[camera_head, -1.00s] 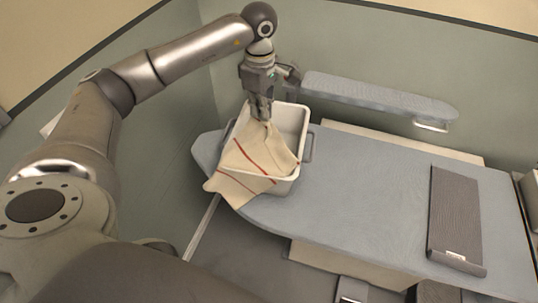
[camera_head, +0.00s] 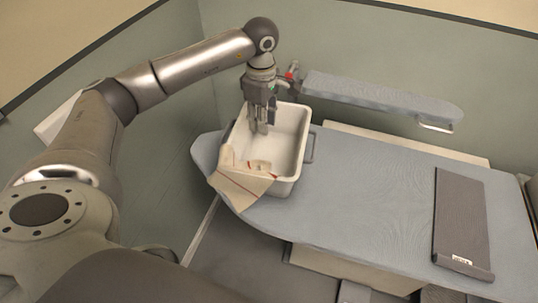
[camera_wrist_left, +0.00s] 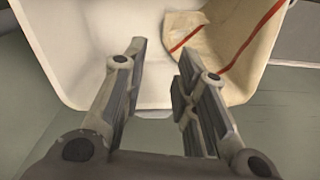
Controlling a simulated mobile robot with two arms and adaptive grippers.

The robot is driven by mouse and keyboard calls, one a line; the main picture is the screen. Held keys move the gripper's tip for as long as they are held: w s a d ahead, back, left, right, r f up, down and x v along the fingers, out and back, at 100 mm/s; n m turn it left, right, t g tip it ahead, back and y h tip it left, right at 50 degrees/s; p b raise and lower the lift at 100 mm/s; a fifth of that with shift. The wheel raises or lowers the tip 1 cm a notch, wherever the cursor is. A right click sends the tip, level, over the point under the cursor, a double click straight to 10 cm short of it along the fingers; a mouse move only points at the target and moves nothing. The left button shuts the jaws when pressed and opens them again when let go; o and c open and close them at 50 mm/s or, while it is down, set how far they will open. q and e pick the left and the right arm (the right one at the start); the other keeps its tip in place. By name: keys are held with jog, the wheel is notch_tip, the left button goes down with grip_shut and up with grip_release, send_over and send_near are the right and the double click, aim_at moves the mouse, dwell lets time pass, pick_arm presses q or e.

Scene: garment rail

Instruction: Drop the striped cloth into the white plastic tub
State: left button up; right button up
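The striped cloth (camera_head: 240,180) is cream with red stripes. It lies partly inside the white plastic tub (camera_head: 293,118) and hangs over the tub's near left rim onto the board. The cloth also shows in the left wrist view (camera_wrist_left: 228,38), against the tub wall (camera_wrist_left: 95,45). My left gripper (camera_head: 262,130) points down over the tub. In the left wrist view its fingers (camera_wrist_left: 160,50) are apart with nothing between them, and the cloth is beside and beyond them. My right gripper is not in view.
The tub stands on the left end of a grey ironing board (camera_head: 370,190). A dark grey folded item (camera_head: 462,220) with a white label lies at the board's right. A narrow sleeve board (camera_head: 380,98) is behind. The board's middle is clear.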

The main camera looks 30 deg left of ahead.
pick_arm(q)
jog(key=o, duration=0.6)
jog(key=shift+o, duration=0.5)
jog(key=o, duration=0.6)
jog(key=shift+r, duration=0.1)
notch_tip(320, 180, up, 5)
jog(key=p, duration=0.3)
jog(key=shift+r, duration=0.2)
notch_tip(320, 180, up, 12)
jog(key=shift+r, duration=0.1)
